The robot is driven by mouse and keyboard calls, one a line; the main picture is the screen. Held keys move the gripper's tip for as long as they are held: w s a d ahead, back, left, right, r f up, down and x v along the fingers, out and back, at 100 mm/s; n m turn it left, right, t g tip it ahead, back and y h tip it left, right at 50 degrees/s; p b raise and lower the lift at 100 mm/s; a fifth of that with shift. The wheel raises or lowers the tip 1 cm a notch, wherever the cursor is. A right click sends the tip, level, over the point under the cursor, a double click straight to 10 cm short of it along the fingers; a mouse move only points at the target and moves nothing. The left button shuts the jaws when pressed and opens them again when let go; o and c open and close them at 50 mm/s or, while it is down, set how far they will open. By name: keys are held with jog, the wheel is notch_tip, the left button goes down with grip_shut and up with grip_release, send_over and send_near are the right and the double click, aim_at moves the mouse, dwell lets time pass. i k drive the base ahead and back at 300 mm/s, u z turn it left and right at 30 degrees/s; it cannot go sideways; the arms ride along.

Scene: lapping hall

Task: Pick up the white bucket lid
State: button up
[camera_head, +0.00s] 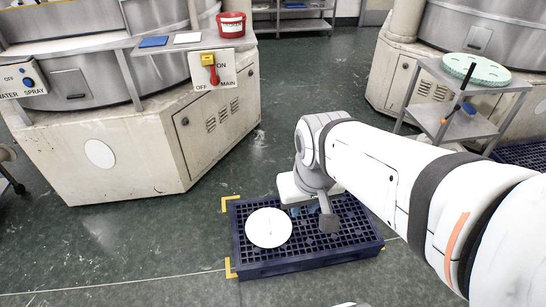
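The white bucket lid (268,228) is a flat round disc with a small mark near its middle. It lies on the left part of a dark blue gridded crate or pallet (290,266) on the floor. My arm reaches in from the right and bends down over the crate. My gripper (303,210) seems to be low over the grid, just right of the lid and apart from it. Its fingers are small, dark and partly hidden by my wrist, so their opening does not show clearly.
Yellow corner marks (231,268) frame the crate on the green floor. A machine cabinet (100,150) stands behind left, its shelf holding a red bucket (231,25). A metal cart (428,112) with a pale green disc (476,69) stands right. Floor left of the crate is clear.

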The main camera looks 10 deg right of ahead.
aim_at(266, 228)
jog(key=z, duration=0.05)
jog(key=i, duration=1)
jog(key=z, duration=0.05)
